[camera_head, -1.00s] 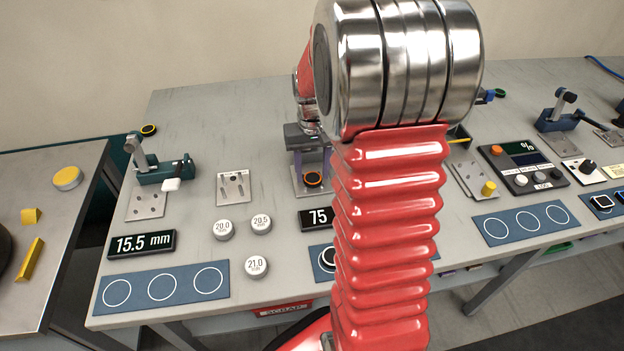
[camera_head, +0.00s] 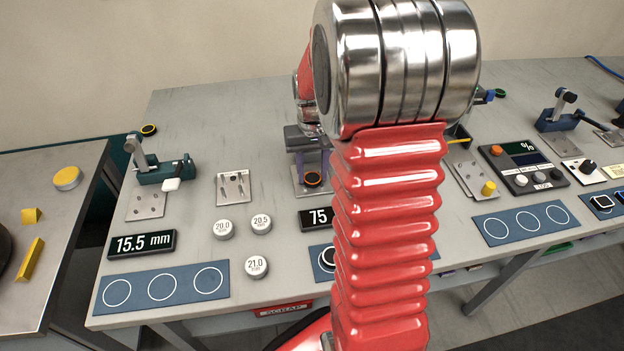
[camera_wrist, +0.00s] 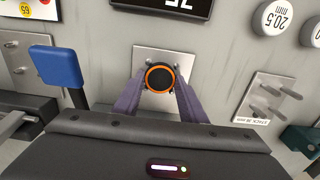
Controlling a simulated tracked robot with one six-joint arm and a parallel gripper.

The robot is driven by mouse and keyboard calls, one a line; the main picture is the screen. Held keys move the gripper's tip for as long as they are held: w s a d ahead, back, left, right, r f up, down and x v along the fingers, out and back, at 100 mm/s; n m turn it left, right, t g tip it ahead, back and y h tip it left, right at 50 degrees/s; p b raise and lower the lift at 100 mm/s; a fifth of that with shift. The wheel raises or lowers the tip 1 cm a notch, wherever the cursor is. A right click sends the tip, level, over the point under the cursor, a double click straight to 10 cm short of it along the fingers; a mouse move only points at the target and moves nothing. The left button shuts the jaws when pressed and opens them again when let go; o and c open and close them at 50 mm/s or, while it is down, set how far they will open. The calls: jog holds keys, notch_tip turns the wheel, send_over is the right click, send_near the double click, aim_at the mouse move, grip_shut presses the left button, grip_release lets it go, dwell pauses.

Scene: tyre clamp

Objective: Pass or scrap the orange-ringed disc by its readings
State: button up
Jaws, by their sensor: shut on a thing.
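The orange-ringed disc (camera_head: 312,179) is black with an orange rim. In the wrist view the disc (camera_wrist: 160,77) sits between the tips of my gripper's two purple fingers, over a metal plate (camera_wrist: 147,62). My gripper (camera_head: 312,168) is shut on it; in the wrist view the gripper (camera_wrist: 158,82) points toward the plate. Whether the disc touches the plate is not clear. A display (camera_head: 317,217) in front of the plate reads "75", the rest hidden by my arm. Another display (camera_head: 142,244) reads "15.5 mm". A red "SCRAP" label (camera_head: 283,309) shows below the bench's front edge.
White weights or buttons marked 20.0 (camera_head: 223,229), 20.5 (camera_head: 261,223) and 21.0 (camera_head: 257,267) stand left of the gripper. A pinned plate (camera_head: 234,187) and a green clamp (camera_head: 165,170) are farther left. A blue handle (camera_wrist: 57,66) rises close beside my gripper in the wrist view.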

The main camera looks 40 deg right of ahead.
aim_at(313, 178)
jog(key=shift+r, duration=2.85)
jog(key=shift+s+r, duration=0.1)
jog(key=shift+r, duration=0.05)
